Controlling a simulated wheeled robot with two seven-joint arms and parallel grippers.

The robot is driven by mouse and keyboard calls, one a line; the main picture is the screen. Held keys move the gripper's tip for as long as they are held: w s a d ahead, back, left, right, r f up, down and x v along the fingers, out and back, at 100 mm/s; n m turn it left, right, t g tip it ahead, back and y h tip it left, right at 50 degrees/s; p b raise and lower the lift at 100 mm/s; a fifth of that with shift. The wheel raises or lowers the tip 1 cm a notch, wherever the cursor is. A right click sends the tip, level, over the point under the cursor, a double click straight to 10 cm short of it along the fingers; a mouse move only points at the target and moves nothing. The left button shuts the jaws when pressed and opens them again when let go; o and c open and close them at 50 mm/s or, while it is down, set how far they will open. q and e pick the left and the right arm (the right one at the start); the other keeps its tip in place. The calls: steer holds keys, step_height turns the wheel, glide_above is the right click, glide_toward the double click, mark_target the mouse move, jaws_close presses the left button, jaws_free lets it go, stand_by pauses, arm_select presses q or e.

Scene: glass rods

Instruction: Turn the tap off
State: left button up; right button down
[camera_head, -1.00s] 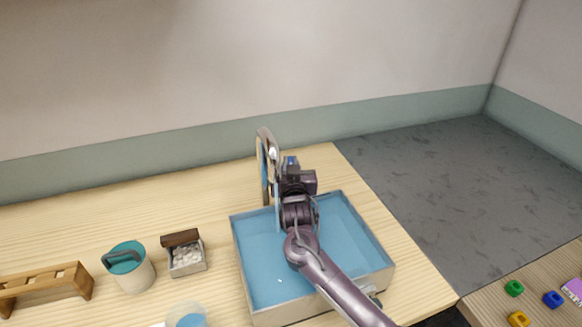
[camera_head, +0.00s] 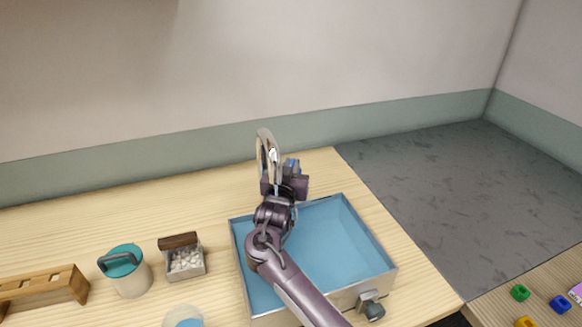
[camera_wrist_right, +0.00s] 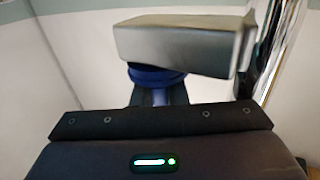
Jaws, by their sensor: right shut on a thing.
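The tap has a tall arched chrome spout (camera_head: 264,150) at the back of the blue basin (camera_head: 335,245); its chrome pipe also shows at the right of the right wrist view (camera_wrist_right: 275,45). The tap's grey metal lever (camera_wrist_right: 187,42) sits on a dark blue collar (camera_wrist_right: 158,76) in the right wrist view. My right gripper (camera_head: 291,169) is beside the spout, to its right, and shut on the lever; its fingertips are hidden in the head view. The arm covers the space under the spout, so I cannot tell if water runs. My left gripper is not in view.
A grey knob (camera_head: 373,311) sticks out at the basin's front right. Left of the basin are a small box of white pieces (camera_head: 186,262), a lidded teal-topped pot (camera_head: 131,277), a wooden rack (camera_head: 45,288) and a cup (camera_head: 184,318). The table behind these is clear.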

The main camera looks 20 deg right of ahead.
steer(key=c, duration=1.7)
jaws_free()
steer(key=shift+r, duration=0.15)
steer(key=shift+o, duration=1.3)
steer(key=shift+w, duration=0.15)
steer(key=shift+s+a+p, duration=0.25)
steer(key=shift+s+p, duration=0.25)
steer(key=p+v, duration=0.3)
steer(key=v, duration=0.3)
steer(key=shift+s+p, duration=0.3)
steer(key=shift+a, duration=0.15)
